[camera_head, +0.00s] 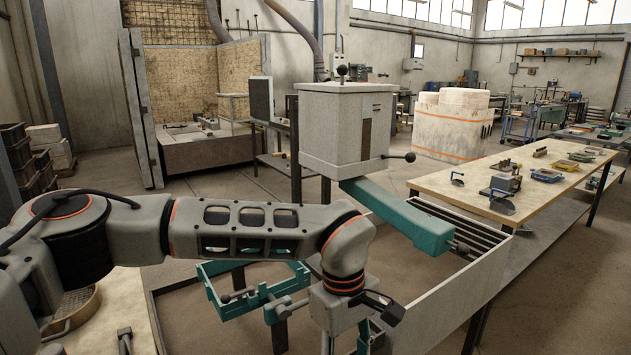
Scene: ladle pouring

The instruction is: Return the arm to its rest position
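My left arm (250,230) comes in from the left and reaches across the lower middle of the head view. Its wrist (342,308) bends down toward the bottom edge. I cannot make out its gripper fingers, which lie below the frame, so I cannot see whether anything is held. My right arm and gripper do not show. A teal metal frame (228,308) stands beyond and below my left forearm. I cannot identify a ladle in this view.
A grey box-shaped furnace (345,125) stands behind my arm, with a teal trough (400,215) sloping right from it. A low-walled bay (455,300) lies at lower right. A long workbench (520,180) holding tools runs along the right. Open floor (225,185) lies behind.

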